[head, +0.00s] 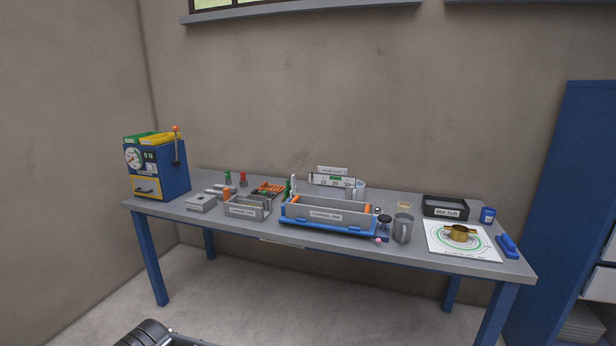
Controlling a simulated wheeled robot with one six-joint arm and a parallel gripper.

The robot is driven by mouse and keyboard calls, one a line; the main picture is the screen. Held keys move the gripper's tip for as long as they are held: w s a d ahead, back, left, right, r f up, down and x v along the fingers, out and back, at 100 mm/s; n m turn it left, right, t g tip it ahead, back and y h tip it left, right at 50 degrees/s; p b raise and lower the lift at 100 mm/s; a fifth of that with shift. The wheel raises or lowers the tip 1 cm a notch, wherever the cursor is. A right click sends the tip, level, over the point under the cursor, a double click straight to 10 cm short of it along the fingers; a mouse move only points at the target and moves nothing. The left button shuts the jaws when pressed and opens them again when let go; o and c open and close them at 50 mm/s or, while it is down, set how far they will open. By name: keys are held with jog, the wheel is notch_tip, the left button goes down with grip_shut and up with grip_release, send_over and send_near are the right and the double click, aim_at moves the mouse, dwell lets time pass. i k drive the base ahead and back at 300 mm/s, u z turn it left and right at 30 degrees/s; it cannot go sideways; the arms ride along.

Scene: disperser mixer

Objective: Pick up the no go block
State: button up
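A small red piece (243,179) stands upright at the back left of the workbench, beside a similar green piece (227,176). The red piece may be the no go block, but no label on it can be read at this size. Nothing touches it from my side. My gripper's fingers are not visible. A dark part at the bottom left edge appears to be my own body, far below and in front of the bench.
The grey workbench (455,262) has blue legs. A blue machine (173,176) stands at its left end. Grey trays (237,211), a long blue-based tray (318,228), a metal mug (402,228), a black bin (432,211) and a target sheet (485,251) crowd the top. Floor in front is clear.

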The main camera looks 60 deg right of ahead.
aim_at(244, 184)
jog(key=z, duration=0.85)
jog(key=i, duration=0.95)
jog(key=z, duration=0.9)
